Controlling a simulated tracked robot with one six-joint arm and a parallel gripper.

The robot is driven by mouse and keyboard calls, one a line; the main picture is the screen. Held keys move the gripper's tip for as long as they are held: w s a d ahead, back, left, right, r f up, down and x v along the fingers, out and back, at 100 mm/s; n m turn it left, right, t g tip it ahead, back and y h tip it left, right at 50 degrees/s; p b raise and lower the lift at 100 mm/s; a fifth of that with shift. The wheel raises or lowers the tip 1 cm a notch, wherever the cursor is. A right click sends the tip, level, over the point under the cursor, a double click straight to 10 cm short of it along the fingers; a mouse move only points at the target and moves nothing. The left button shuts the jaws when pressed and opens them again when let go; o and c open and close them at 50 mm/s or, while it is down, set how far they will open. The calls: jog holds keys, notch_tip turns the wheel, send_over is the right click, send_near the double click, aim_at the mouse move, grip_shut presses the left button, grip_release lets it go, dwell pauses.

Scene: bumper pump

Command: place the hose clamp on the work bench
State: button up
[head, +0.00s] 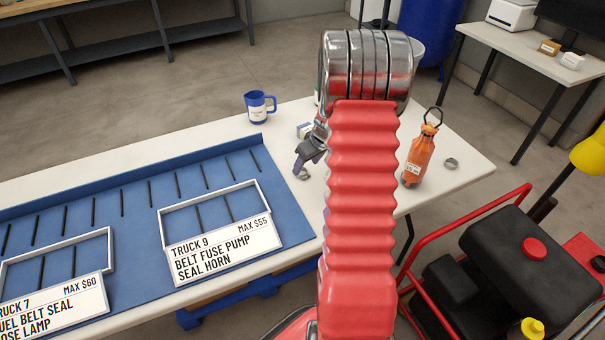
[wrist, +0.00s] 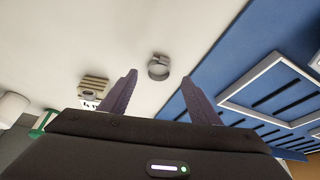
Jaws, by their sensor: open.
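A hose clamp (wrist: 158,67), a small silver metal ring, lies on the white work bench (wrist: 110,30) near the edge of the blue mat. It also shows in the head view (head: 303,175) just below my gripper (head: 304,161). In the wrist view my gripper (wrist: 160,76) is open and empty, and the ring appears in the gap beyond its two fingertips. The bench also shows in the head view (head: 460,190). My arm hides the middle of the bench there.
A blue mug (head: 259,107) and a small box (head: 304,130) stand behind. The blue mat (head: 130,205) bears white frames with labels. A red-framed machine (head: 490,270) stands right.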

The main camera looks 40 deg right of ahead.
aim_at(302, 172)
jog(key=shift+x, duration=2.5)
jog(key=shift+d, duration=0.15)
jog(key=c, duration=1.2)
jog(key=shift+r, duration=0.15)
notch_tip(302, 172, up, 10)
jog(key=shift+f, duration=0.1)
